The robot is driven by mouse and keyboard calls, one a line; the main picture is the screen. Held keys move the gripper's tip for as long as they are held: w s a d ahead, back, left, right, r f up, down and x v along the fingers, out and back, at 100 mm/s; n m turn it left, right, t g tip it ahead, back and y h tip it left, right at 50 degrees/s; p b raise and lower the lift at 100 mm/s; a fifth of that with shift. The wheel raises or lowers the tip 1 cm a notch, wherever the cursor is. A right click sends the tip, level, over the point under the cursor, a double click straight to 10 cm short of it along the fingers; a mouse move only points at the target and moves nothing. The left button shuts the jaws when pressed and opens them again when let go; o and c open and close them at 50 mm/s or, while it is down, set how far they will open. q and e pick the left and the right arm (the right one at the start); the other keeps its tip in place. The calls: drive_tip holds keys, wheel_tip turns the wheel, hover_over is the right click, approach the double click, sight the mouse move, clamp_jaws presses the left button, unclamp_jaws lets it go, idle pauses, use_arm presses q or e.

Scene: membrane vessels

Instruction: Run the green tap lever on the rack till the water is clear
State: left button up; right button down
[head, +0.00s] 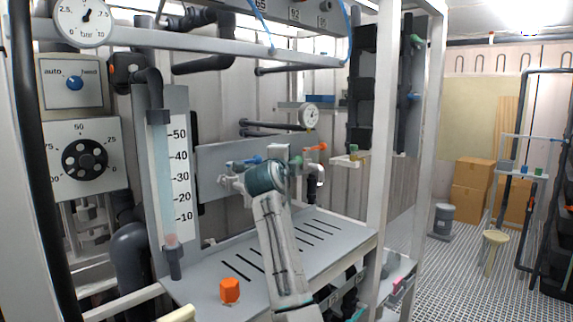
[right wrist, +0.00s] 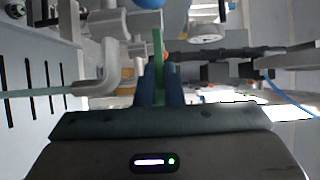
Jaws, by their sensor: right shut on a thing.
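Three tap levers sit on the rack's grey panel: blue (head: 250,160), green (head: 297,161) and orange (head: 317,147). My right gripper is at the green lever; in the head view its teal wrist hides its fingers and most of that tap. In the right wrist view, the right gripper (right wrist: 160,85) is shut on the green lever (right wrist: 158,48), which stands between the two blue fingers. A pale spout (right wrist: 95,82) is beside it. A thin pale greenish streak (right wrist: 38,92), apparently water, runs from the spout across the slotted shelf. My left gripper is not in view.
The slotted grey shelf (head: 205,268) lies below the taps, with an orange knob-like piece (head: 229,290) at its front. A clear level tube (head: 163,180) with a scale stands at left. A white rack post (head: 381,130) stands right of the taps. Open grating floor lies further right.

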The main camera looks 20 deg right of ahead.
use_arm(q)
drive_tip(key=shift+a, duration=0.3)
use_arm(e)
drive_tip(key=shift+f, duration=0.1)
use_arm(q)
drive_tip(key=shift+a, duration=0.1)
use_arm(e)
drive_tip(key=c, duration=1.5)
unclamp_jaws()
drive_tip(key=shift+c, duration=0.2)
